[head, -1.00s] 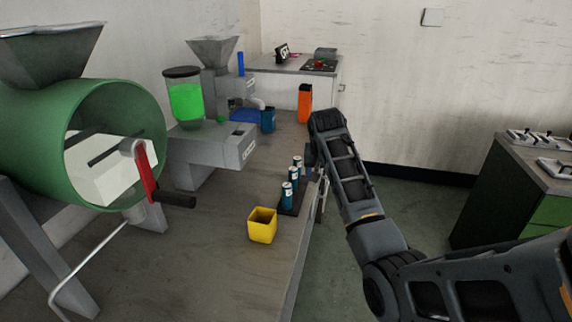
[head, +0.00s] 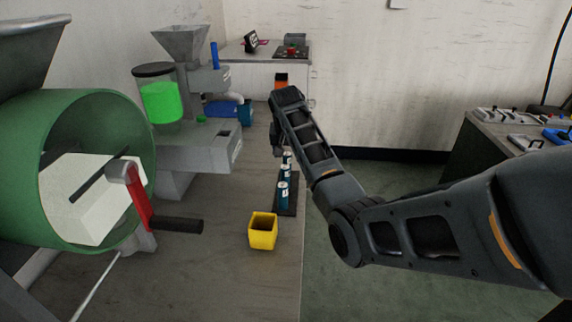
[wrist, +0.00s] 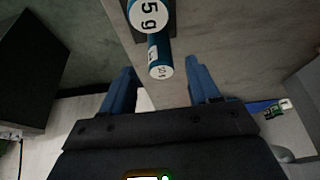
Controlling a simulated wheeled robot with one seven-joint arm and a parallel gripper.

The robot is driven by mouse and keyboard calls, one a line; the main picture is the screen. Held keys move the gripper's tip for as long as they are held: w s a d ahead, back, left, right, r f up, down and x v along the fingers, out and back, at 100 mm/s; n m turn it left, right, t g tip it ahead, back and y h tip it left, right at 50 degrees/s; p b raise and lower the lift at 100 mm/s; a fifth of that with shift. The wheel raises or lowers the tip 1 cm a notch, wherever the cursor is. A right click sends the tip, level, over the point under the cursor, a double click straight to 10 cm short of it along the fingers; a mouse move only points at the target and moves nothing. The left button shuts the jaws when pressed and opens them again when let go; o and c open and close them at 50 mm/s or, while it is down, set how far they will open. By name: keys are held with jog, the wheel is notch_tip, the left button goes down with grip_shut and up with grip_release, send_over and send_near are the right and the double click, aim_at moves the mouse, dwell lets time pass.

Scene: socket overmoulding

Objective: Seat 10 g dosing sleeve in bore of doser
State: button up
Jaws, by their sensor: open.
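Several upright blue sleeves with white tops stand in a row on a dark tray; the nearest sleeve (head: 282,195) shows clearly in the head view. In the wrist view one top reads "5 g" (wrist: 150,13); a second sleeve (wrist: 163,70) has a small label I cannot read surely. My gripper (wrist: 160,68) is open and empty, its blue fingers pointing toward the sleeves, the second one lying between the fingertips in the picture. I cannot tell its depth. The grey doser (head: 205,148) with a green-filled hopper (head: 161,102) stands left of the sleeves; its bore is not clearly seen.
A yellow open box (head: 262,236) stands in front of the tray (head: 288,210). A green drum machine with a red crank (head: 138,195) fills the left. The bench between doser and tray is clear.

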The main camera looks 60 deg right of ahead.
aim_at(287, 155)
jog(key=shift+x, duration=1.7)
jog(key=shift+a, duration=0.15)
grip_shut()
